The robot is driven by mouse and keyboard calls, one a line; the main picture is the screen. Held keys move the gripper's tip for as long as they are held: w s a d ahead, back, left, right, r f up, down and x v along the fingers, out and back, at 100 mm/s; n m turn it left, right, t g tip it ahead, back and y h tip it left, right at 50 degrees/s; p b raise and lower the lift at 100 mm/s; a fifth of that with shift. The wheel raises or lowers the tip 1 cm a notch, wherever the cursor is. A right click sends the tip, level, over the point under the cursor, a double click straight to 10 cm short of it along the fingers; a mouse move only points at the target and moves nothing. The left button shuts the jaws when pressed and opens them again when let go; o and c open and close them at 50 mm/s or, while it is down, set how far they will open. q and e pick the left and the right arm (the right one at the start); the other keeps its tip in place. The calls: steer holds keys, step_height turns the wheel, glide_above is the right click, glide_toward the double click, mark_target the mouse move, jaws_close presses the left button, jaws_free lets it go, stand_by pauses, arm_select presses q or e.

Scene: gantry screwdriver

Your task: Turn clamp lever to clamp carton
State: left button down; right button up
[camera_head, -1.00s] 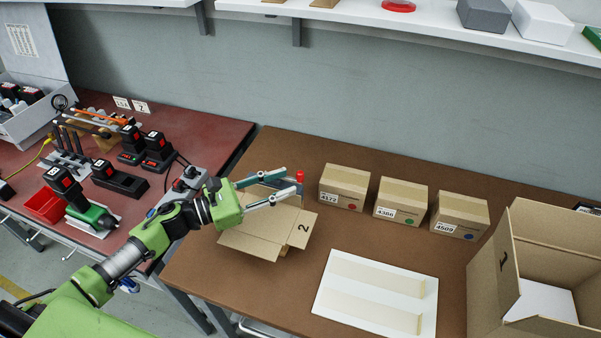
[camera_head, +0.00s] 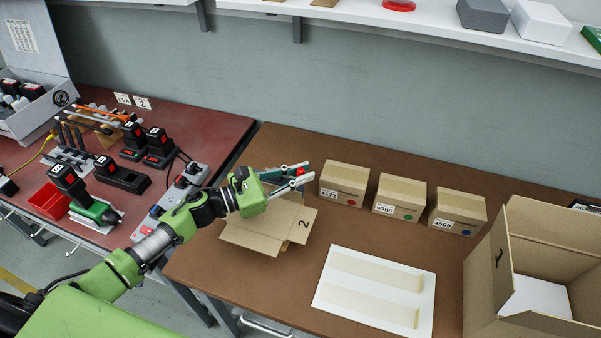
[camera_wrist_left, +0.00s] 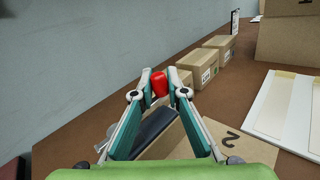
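The clamp lever's red knob (camera_wrist_left: 159,85) is between the fingertips of my left gripper (camera_wrist_left: 160,74). In the head view the knob (camera_head: 300,172) is mostly hidden by the fingers. My left gripper (camera_head: 308,171) reaches over the carton with its fingers apart. Contact with the knob cannot be told. A dark clamp part (camera_wrist_left: 158,128) lies below the fingers. My right gripper is not in view.
Several small labelled boxes (camera_head: 343,182) stand along the back, just right of the fingertips. A white board (camera_head: 372,292) lies in front. A large open carton (camera_head: 487,270) stands at the right. The red bench (camera_head: 213,128) with tools is left.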

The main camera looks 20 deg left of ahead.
arm_select(q)
steer(key=shift+w+t, duration=0.1)
steer(key=shift+t, duration=0.2)
steer(key=n+t+y, duration=0.1)
steer(key=w+n+t+y, duration=0.1)
steer(key=y, duration=0.1)
steer(key=shift+w+n, duration=0.15)
steer(key=shift+n, duration=0.25)
steer(key=w+a+n+t+y+b, duration=0.1)
steer(key=w+a+n+y, duration=0.3)
steer(key=n+y, duration=0.8)
steer(key=shift+w+a+y+b, duration=0.35)
steer(key=shift+w+y, duration=0.35)
steer(key=shift+y, duration=2.6)
steer(key=shift+a, duration=0.15)
steer(key=shift+r, duration=0.1)
steer(key=c, duration=2)
jaws_free()
